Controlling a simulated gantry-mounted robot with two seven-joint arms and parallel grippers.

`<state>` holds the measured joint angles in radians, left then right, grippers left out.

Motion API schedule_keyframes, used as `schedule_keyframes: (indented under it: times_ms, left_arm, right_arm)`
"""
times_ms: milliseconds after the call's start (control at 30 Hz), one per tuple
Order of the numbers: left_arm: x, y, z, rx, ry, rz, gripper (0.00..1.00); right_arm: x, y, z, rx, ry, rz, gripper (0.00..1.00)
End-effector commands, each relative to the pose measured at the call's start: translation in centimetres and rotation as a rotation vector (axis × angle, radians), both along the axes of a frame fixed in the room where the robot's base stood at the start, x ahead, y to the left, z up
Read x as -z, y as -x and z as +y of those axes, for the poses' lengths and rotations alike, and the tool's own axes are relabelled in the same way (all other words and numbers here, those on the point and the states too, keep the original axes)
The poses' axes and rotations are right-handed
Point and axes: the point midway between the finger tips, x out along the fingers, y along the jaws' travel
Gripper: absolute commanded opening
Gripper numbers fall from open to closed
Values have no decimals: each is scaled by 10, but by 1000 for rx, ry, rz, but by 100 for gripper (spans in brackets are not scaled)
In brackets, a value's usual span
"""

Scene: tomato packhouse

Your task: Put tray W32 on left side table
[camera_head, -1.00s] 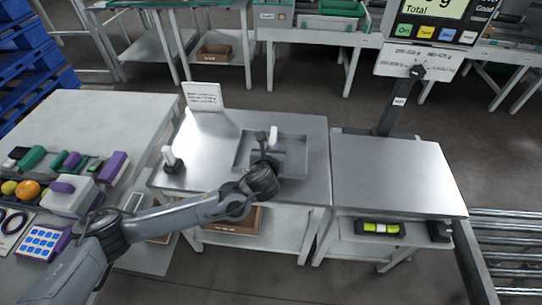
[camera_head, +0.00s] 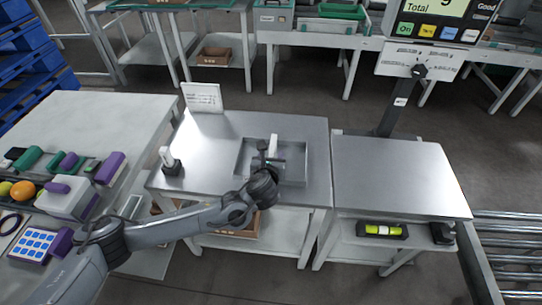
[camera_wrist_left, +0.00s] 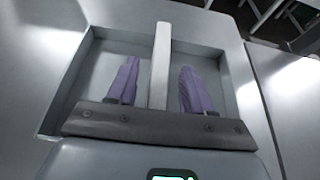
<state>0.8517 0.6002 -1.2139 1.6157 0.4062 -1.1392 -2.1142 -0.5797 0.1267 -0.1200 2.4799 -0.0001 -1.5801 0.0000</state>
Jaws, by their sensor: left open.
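A shallow grey metal tray (camera_head: 297,168) lies on the steel table in the middle of the head view; no W32 label is readable. A pale upright bar (camera_head: 273,146) stands in it. My left gripper (camera_head: 268,160) is over the tray. In the left wrist view its two purple fingers (camera_wrist_left: 160,75) are open, one on each side of the pale bar (camera_wrist_left: 159,62), with gaps between. The tray rim (camera_wrist_left: 75,85) surrounds them there. My left arm hides part of the tray's front edge. My right gripper is not in view.
The white table (camera_head: 120,105) at the left holds produce and coloured items near its front, with clear room behind. A small post (camera_head: 170,162) and a white sign (camera_head: 202,97) stand on the steel table (camera_head: 225,130). The right steel table (camera_head: 395,175) is bare.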

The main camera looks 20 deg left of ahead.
Motion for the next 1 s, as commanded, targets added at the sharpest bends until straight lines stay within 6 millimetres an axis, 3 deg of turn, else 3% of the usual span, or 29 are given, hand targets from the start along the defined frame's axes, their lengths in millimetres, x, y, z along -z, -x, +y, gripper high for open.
schedule_keyframes:
  times_ms: [267, 600, 1000]
  left_arm:
    - [-7, 4, -2, 2, -1, -2, 51]
    - [-30, 53, -13, 4, -1, -3, 51]
    - [-46, 95, -26, 5, 0, -4, 51]
  right_arm:
    - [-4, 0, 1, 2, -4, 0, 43]
    - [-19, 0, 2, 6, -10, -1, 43]
    - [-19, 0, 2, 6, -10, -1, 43]
